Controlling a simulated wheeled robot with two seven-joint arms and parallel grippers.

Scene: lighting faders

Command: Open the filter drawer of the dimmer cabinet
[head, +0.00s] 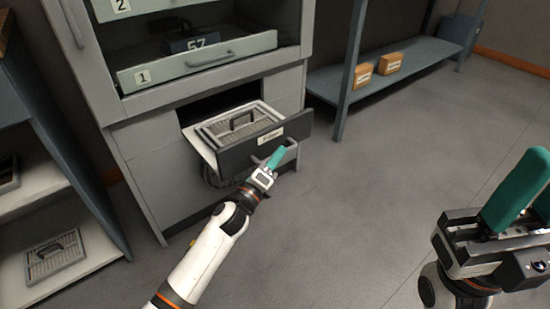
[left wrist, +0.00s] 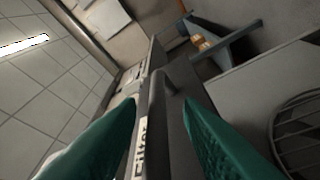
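The dimmer cabinet (head: 150,140) stands at the left in the head view. Its filter drawer (head: 240,153), with a dark front and a label, is pulled out and holds a grey filter with a black handle (head: 240,122). My left gripper (head: 277,157) is at the drawer front, by its handle (head: 290,150). In the left wrist view, its green fingers are apart, with the dark handle bar (left wrist: 156,100) between them; whether they touch it I cannot tell. My right gripper (head: 528,192) is at the right edge, empty, its fingers apart.
Above the filter drawer is a grey drawer marked 1 (head: 200,62). A shelf unit at the left holds another filter (head: 55,258). A blue-grey rack (head: 420,52) at the back carries two brown boxes (head: 375,68). The floor (head: 370,180) right of the drawer is clear.

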